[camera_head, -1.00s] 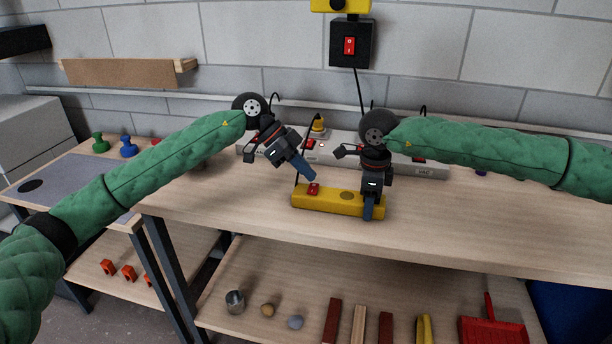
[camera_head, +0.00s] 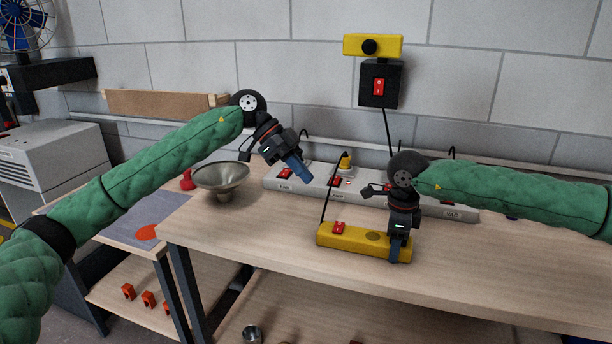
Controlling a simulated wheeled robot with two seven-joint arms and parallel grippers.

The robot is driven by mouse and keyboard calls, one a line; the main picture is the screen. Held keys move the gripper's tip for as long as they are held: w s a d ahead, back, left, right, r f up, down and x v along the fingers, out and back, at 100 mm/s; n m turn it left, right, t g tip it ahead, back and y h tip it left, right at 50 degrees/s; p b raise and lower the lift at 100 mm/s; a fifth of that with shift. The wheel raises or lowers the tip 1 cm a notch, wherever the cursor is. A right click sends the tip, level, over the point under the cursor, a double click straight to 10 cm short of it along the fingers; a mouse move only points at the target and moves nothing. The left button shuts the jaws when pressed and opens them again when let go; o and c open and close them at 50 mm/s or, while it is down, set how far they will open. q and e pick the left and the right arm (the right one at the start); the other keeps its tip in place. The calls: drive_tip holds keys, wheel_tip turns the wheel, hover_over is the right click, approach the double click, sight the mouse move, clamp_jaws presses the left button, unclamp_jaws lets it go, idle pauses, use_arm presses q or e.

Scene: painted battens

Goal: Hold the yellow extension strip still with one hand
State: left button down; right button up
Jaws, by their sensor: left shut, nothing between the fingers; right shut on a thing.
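The yellow extension strip (camera_head: 350,240) lies on the wooden workbench near its front edge, with a red switch (camera_head: 339,227) at its left end and a dark round socket towards its right. A black cord rises from its left part. My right gripper (camera_head: 395,252) points down and is shut on the strip's right end. My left gripper (camera_head: 304,178) is shut and empty, in the air up and to the left of the strip, apart from it.
A grey power bar (camera_head: 375,203) with red switches and a yellow plug (camera_head: 345,163) runs behind the strip. A metal funnel-shaped bowl (camera_head: 220,178) stands at the left. A black switch box (camera_head: 380,84) hangs on the wall. The bench left of the strip is clear.

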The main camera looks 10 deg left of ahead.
drive_tip(key=o, duration=1.3)
wheel_tip(320, 180, up, 12)
drive_tip(key=shift+f, duration=0.1)
